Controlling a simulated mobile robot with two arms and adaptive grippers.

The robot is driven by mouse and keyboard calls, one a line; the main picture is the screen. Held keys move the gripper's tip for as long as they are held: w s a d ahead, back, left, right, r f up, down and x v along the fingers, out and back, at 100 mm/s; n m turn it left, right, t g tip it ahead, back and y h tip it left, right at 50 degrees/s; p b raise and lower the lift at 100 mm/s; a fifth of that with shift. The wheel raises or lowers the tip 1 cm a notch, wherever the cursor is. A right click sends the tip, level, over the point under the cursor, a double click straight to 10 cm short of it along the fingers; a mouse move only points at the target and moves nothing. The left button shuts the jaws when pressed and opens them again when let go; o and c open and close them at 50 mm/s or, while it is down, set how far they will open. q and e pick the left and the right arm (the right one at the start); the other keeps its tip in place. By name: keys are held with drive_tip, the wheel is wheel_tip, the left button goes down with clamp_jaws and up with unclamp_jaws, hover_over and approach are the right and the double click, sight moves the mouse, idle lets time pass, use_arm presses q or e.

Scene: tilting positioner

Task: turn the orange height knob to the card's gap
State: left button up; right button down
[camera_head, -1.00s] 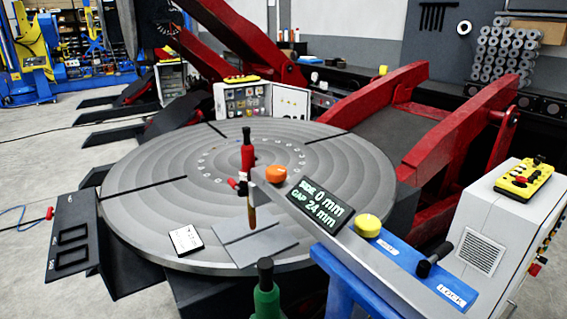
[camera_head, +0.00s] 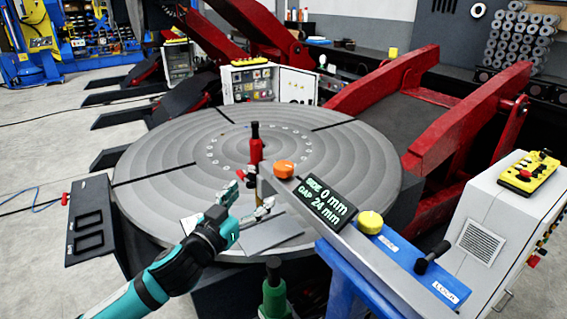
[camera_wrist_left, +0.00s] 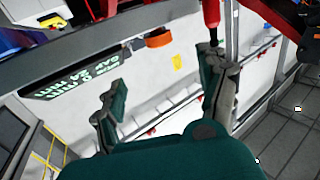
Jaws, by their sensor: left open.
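The orange height knob (camera_head: 284,169) sits on the grey arm beam beside a dark display (camera_head: 325,203) reading side 0 mm, gap 24 mm. A yellow knob (camera_head: 370,221) is further along the beam. My left gripper (camera_head: 252,196) is open and empty, in front of and to the left of the orange knob, apart from it. In the left wrist view the orange knob (camera_wrist_left: 159,38) shows beyond the spread fingers (camera_wrist_left: 162,90), and the display (camera_wrist_left: 78,76) is at upper left. The white card (camera_head: 190,223) is mostly hidden behind my left arm. My right gripper is out of view.
A red torch (camera_head: 256,143) stands upright at the beam's end, close to my left fingers. The round grey table (camera_head: 165,160) lies below, with grey plates (camera_head: 268,234) on it. A green post (camera_head: 273,292) rises in front. A white console (camera_head: 495,235) is at right.

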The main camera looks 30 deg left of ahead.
sight(282, 167)
use_arm(q)
drive_tip(key=w+p, duration=0.5)
drive_tip(key=w, duration=1)
drive_tip(key=shift+w+r, duration=0.1)
drive_tip(key=shift+w+p, duration=0.35)
drive_tip(key=shift+w, duration=0.25)
drive_tip(key=c, duration=1.2)
drive_tip(key=shift+m+h, duration=0.4)
drive_tip(key=shift+h, duration=0.2)
